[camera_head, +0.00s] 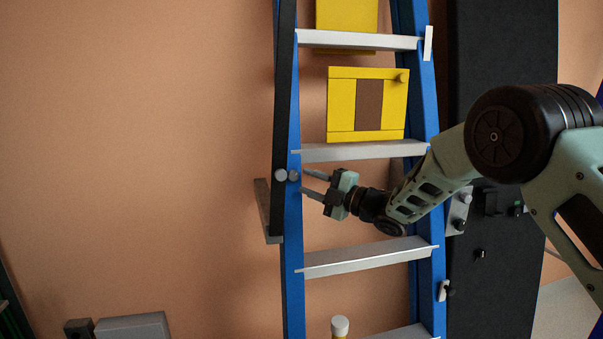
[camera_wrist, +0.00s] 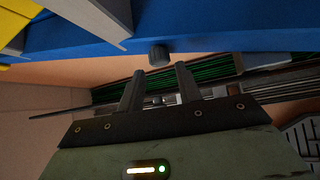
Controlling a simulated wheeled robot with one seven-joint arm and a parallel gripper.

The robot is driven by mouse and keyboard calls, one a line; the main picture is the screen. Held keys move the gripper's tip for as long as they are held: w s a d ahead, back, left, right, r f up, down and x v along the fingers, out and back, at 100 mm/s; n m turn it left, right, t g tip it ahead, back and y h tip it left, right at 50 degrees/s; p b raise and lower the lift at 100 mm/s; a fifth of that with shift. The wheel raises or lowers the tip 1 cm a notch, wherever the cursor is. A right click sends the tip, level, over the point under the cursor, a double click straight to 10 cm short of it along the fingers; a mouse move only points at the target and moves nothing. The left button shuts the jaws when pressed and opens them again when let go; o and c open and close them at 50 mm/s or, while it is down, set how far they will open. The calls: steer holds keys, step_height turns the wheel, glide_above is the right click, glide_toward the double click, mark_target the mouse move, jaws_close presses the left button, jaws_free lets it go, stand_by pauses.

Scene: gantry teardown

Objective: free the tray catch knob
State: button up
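A round grey knob (camera_head: 293,176) sits on the left blue rail of the ladder; a second round grey piece (camera_head: 281,175) is just left of it. I take the knob for the tray catch knob, though no label shows. My gripper (camera_head: 304,181) is open and empty, its fingers pointing left at the knob. In the wrist view, a dark knob (camera_wrist: 158,55) stands out from the blue rail (camera_wrist: 230,25), just beyond the gap between my open fingertips (camera_wrist: 158,72). The fingers look apart from it.
The ladder's grey rungs lie above (camera_head: 360,151) and below (camera_head: 365,258) my gripper. A yellow box (camera_head: 341,105) with a brown panel is above. A dark panel (camera_head: 505,80) with small knobs stands at right. A narrow plate (camera_head: 265,212) juts left of the rail.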

mark_target(295, 178)
steer(key=shift+p+x, duration=0.35)
steer(key=shift+x, duration=1.2)
steer(key=c, duration=0.7)
steer(key=shift+f, duration=0.1)
